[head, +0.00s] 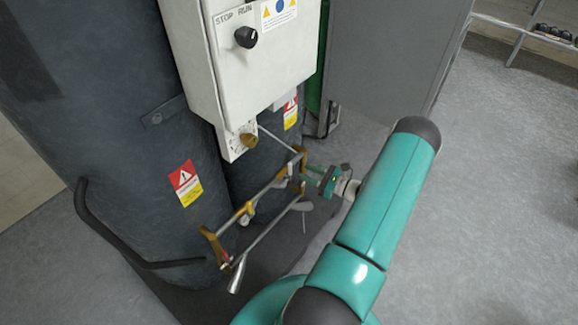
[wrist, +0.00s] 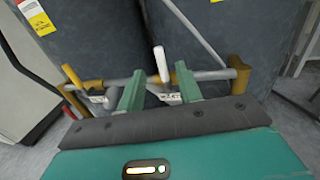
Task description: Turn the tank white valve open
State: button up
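A white valve handle (wrist: 160,64) stands up from the pipework in the wrist view. It appears between the two green fingers of my gripper (wrist: 158,74), which are apart, with a gap visible on each side of the handle. I cannot tell how deep the handle sits between the fingers, and no contact shows. In the head view my gripper (head: 316,177) is at the right end of the pipe frame, close to a brass fitting. A pale lever (head: 303,206) hangs just below it there; I cannot tell if it is the same handle.
Two dark tanks (head: 110,130) stand behind the pipes. A silver lever (head: 237,275) is at the frame's near end. A white control box (head: 250,60) with a black knob (head: 246,37) hangs above. A black hose (head: 120,240) curves at left. Grey floor at right is clear.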

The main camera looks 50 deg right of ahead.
aim_at(290, 177)
jog(key=x, duration=0.7)
jog(key=shift+w+a, duration=0.15)
jog(key=shift+w, duration=0.2)
grip_shut()
